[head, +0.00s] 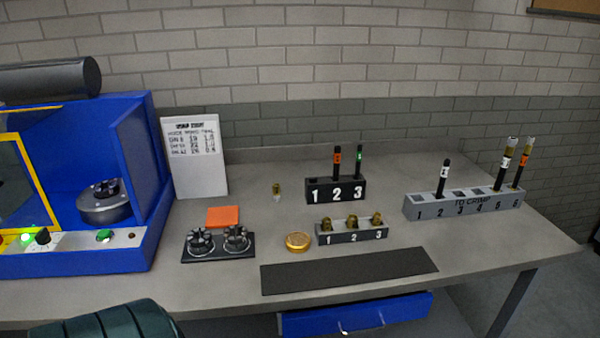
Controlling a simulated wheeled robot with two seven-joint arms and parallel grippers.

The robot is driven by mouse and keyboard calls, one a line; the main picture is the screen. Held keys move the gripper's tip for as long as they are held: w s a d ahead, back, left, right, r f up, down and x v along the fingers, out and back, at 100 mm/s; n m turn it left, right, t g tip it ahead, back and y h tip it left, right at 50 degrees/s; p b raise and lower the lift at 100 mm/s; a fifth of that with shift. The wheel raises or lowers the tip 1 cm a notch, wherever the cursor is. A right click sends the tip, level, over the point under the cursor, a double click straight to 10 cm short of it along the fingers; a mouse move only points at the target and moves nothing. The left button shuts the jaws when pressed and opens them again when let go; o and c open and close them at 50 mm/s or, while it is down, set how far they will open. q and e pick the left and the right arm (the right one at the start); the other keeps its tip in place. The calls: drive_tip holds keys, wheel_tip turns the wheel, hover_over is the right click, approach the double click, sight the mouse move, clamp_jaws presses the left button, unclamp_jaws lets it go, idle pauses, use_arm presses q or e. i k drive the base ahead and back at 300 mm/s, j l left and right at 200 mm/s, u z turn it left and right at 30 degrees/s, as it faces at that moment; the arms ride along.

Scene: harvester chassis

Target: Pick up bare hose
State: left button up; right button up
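Two short black hoses stand upright in a black rack (318,197) numbered 1 to 3. The hose in slot 2 (336,169) has an orange band, and the hose in slot 3 (359,163) has a green band. Slot 1 looks empty. A grey "TO CRIMP" rack (465,209) stands at the right. Its slot 2 holds a black hose with a white band (443,178), with no metal fitting visible on top. Two hoses at its right end, one white-banded (502,170) and one orange-banded (521,165), carry metal fittings on top. Neither gripper is in view.
A small rack (351,237) of brass fittings, a gold disc (298,241), dark knobbed dies (218,246) and a dark mat (350,271) lie in front. A blue machine (130,170) stands left, a chart (194,156) behind.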

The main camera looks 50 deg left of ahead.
sight(336, 148)
drive_tip(key=u, duration=1.3)
